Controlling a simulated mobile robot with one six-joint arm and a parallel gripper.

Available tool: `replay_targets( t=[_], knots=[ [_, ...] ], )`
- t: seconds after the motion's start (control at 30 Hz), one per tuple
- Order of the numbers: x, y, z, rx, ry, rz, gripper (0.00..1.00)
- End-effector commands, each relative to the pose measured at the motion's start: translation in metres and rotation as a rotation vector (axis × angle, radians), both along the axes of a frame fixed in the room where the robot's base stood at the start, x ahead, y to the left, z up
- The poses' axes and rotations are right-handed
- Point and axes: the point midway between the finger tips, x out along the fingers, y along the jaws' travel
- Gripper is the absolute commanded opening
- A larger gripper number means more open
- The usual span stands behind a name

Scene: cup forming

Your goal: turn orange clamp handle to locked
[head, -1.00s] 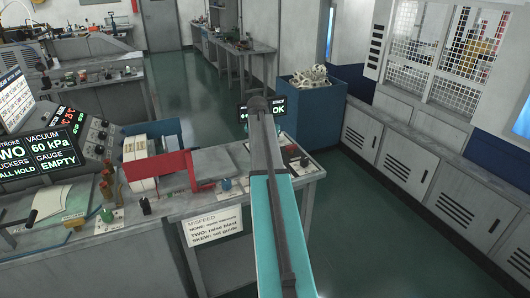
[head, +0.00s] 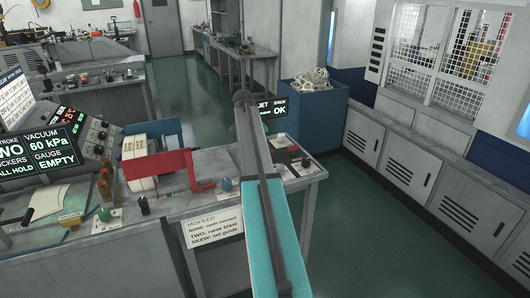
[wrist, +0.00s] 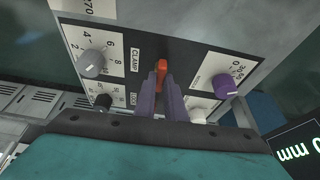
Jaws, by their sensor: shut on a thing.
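In the wrist view the orange clamp handle (wrist: 161,68) stands out from a black and white panel (wrist: 135,45), beside a label reading CLAMP. My gripper (wrist: 163,88) has its two purple-grey fingers shut on the handle. The fingers hide its lower part, and I cannot read its locked mark. In the head view my arm reaches forward over the bench; my gripper and the handle are not visible there.
A grey knob (wrist: 91,63) and a black knob (wrist: 103,102) sit left of the handle. A purple knob (wrist: 223,84) and a pale knob (wrist: 199,115) sit right. In the head view, a red bracket (head: 180,170) stands on the bench (head: 170,210); open floor lies to the right.

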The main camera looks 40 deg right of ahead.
Motion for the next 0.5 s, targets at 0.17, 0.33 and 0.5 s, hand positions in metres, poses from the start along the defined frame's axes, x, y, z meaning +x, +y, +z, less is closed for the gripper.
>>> replay_targets(
  t=[0.17,0.33,0.5],
  knots=[
    [0.0086,0.0020,0.0018,-0.001,-0.014,-0.036,0.00],
    [0.0081,0.0022,0.0022,-0.001,-0.014,-0.051,0.00],
    [0.0079,0.0023,0.0024,-0.001,-0.014,-0.051,0.00]
  ],
)
